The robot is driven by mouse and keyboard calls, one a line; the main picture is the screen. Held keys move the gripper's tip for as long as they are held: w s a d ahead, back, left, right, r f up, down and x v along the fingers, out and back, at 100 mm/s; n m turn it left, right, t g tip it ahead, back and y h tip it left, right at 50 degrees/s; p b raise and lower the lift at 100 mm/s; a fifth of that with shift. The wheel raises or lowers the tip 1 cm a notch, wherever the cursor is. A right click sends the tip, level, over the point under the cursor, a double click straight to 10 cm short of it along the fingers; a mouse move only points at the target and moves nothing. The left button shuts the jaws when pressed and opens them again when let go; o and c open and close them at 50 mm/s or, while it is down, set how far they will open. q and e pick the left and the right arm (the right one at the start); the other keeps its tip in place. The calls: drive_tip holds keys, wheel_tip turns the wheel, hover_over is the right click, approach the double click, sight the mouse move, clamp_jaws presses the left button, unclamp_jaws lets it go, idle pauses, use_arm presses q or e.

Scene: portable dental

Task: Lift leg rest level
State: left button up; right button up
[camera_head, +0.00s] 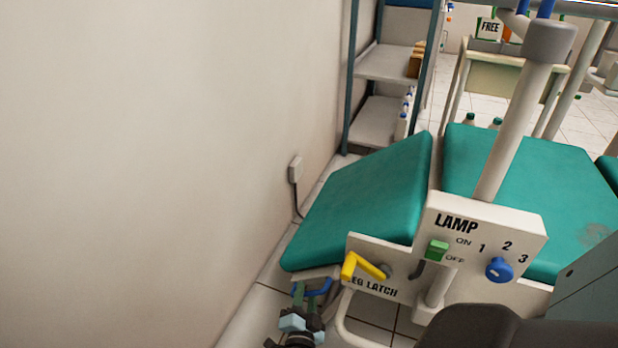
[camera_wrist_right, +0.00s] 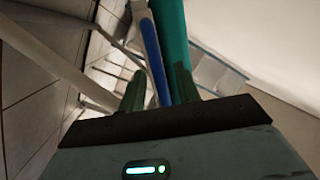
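The leg rest (camera_head: 365,200) is a teal pad at the end of the chair, sloping down toward the lower left. A blue handle (camera_head: 319,289) sits under its near lower end. The handle also shows as a blue bar in the right wrist view (camera_wrist_right: 153,58). My right gripper (camera_head: 306,294) is at this handle. Its green fingers stand apart on either side of the bar, with gaps visible in the wrist view. A yellow lever (camera_head: 362,267) is on the panel marked leg latch (camera_head: 372,289). My left gripper is not in view.
The lamp panel (camera_head: 500,219) with a green switch and blue knob stands right of the latch, below a thick post (camera_head: 515,130). The teal seat (camera_head: 530,180) lies behind. A wall (camera_head: 150,150) bounds the left. A shelf rack (camera_head: 385,62) stands at the back.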

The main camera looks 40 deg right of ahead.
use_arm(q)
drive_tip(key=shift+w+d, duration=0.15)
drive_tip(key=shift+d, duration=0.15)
use_arm(e)
drive_tip(key=shift+w+d, duration=0.25)
drive_tip(key=shift+d, duration=0.05)
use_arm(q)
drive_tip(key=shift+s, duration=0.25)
use_arm(e)
clamp_jaws()
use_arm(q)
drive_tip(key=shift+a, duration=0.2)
use_arm(e)
drive_tip(key=shift+r, duration=0.1)
